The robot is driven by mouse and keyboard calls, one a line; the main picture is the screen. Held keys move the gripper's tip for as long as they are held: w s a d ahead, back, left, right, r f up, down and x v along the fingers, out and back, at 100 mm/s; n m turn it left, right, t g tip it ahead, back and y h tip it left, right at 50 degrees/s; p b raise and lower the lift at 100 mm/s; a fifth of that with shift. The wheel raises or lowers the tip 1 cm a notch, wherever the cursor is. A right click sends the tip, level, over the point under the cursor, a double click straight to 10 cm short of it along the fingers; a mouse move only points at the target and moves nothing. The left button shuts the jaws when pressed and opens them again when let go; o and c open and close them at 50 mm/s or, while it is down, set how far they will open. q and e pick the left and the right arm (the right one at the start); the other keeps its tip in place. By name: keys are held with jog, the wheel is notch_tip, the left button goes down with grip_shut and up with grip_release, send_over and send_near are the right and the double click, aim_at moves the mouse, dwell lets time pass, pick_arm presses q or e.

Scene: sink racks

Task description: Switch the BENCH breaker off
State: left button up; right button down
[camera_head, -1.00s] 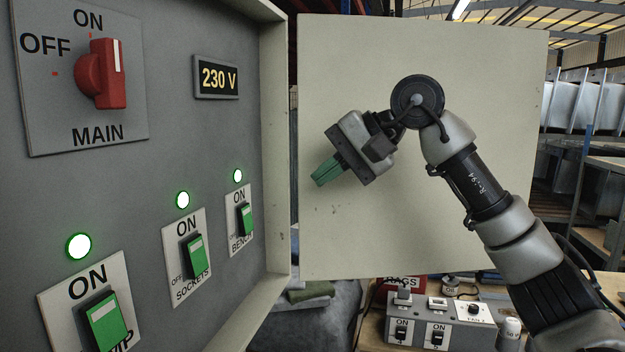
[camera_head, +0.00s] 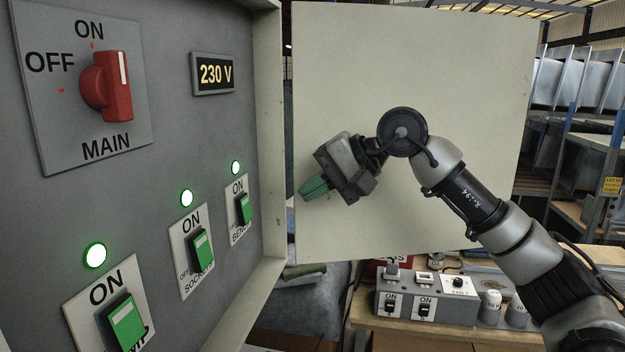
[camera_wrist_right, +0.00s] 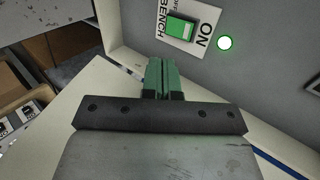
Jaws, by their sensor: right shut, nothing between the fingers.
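The BENCH breaker (camera_head: 244,209) is a green rocker on a white plate at the right end of the grey panel, tilted toward ON. Its round lamp (camera_head: 235,167) glows green. The right wrist view shows the BENCH breaker (camera_wrist_right: 181,28) and its lit lamp (camera_wrist_right: 225,43) beyond my fingers. My right gripper (camera_head: 312,188), with green fingers, is shut and empty, to the right of the breaker and apart from it. Its fingers also show in the right wrist view (camera_wrist_right: 160,75). My left gripper is not in view.
The SOCKETS breaker (camera_head: 202,249) and another breaker (camera_head: 125,322) are nearby, both with lit green lamps. The red MAIN switch (camera_head: 112,84) is above. The cabinet's open door (camera_head: 450,60) stands behind my arm. A bench with a switch box (camera_head: 425,300) is lower right.

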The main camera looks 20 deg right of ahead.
aim_at(246, 205)
jog(key=p+x, duration=0.1)
jog(key=x, duration=0.2)
jog(key=r+p+x, duration=0.1)
jog(key=x, duration=0.2)
jog(key=p+x, duration=0.2)
jog(key=x, duration=0.1)
jog(key=shift+w+a+r, duration=0.2)
jog(key=shift+w+a, duration=0.2)
jog(key=shift+w+a+f, duration=0.2)
jog(key=shift+w+a, duration=0.05)
jog(key=shift+a, duration=0.2)
jog(key=shift+d, duration=0.1)
jog(key=shift+f, duration=0.15)
jog(key=f+t+y+b, duration=0.1)
jog(key=y+b, duration=0.1)
jog(key=b, duration=0.6)
jog(key=shift+f+b, duration=0.2)
jog(key=shift+b, duration=0.1)
jog(key=shift+a+r+t, duration=0.2)
jog(key=shift+r+t, duration=0.05)
jog(key=shift+t, duration=0.15)
jog(key=shift+r, duration=0.2)
jog(key=shift+w+r+p, duration=0.1)
jog(key=shift+r+p, duration=0.45)
jog(key=shift+r, duration=0.4)
